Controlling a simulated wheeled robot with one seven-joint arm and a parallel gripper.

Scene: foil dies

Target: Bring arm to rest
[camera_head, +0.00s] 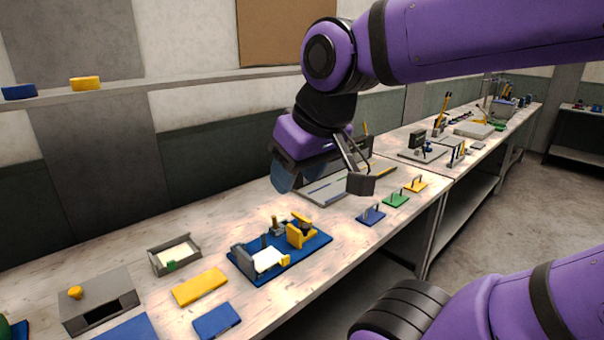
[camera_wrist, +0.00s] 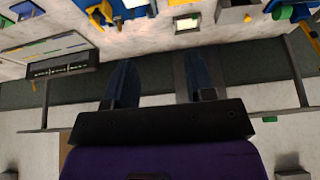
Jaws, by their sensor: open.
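My purple arm reaches in from the right in the head view, and my gripper (camera_head: 322,184) hangs over the workbench (camera_head: 130,245), above and behind a blue base plate. In the wrist view my gripper (camera_wrist: 160,88) shows two dark fingers set well apart, with nothing between them. The blue base plate (camera_head: 305,252) carries yellow and grey fixtures and a white piece. The gripper is clear of it. Part of a tray with coloured strips (camera_head: 325,190) is hidden behind the gripper.
A grey tray (camera_head: 175,254), a yellow block (camera_head: 200,287), a blue block (camera_head: 216,320) and a grey box (camera_head: 98,298) stand at the left. Blue, green (camera_head: 396,200) and yellow handled plates line the front edge. A wall shelf (camera_head: 170,84) runs behind the arm.

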